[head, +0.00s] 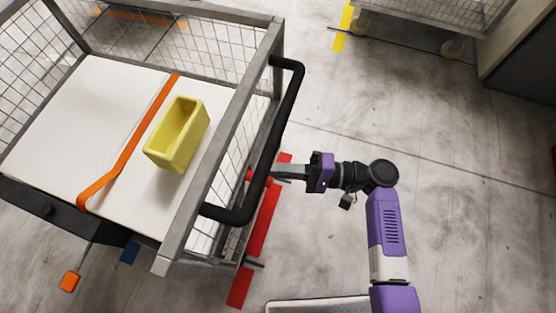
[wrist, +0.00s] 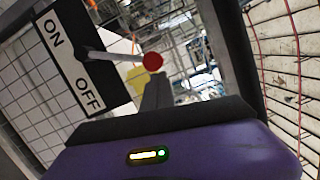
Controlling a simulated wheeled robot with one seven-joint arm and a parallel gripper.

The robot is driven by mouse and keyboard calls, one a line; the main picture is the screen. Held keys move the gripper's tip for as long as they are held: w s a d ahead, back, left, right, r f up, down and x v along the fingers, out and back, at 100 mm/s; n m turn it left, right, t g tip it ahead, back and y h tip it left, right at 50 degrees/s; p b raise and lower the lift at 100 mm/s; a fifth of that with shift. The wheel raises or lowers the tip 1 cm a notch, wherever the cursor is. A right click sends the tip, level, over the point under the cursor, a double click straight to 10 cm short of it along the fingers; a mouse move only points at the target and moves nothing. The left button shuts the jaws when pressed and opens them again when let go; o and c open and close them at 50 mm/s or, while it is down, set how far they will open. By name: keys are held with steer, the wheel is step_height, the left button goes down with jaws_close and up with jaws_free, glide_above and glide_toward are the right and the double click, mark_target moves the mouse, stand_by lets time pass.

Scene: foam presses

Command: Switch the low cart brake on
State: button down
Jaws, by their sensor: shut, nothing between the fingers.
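The brake lever with a red ball knob (wrist: 152,61) sticks out from a black and white switch plate (wrist: 88,93) in the wrist view. The plate reads ON at the upper left and OFF at the lower right. I cannot tell for sure which word the lever is set to. In the head view the red knob (head: 263,178) shows partly under the cart's black handle (head: 288,105). My gripper (head: 276,171) is shut and empty, its tips close to the knob; it also shows in the wrist view (wrist: 157,84) just below the knob. I cannot tell whether they touch.
The mesh cart (head: 190,212) carries a yellow bin (head: 190,150) and an orange strap (head: 128,150) on its white deck. Red floor tape (head: 258,245) runs beside it. Another cart (head: 430,15) stands at the back right.

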steer(key=shift+s, duration=0.1)
stand_by(0.3)
steer(key=s+a+r+n+h, duration=0.1)
steer(key=s+a+n, duration=0.1)
steer(key=s+n, duration=0.3)
steer(key=s+a+r+n+t+h+b, duration=0.1)
steer(key=s+a+n, duration=0.2)
steer(key=s+n, duration=0.3)
steer(key=shift+s+r+h, duration=0.4)
steer(key=shift+s, duration=1)
steer(key=shift+s+a+f, duration=0.1)
steer(key=shift+s+f, duration=0.05)
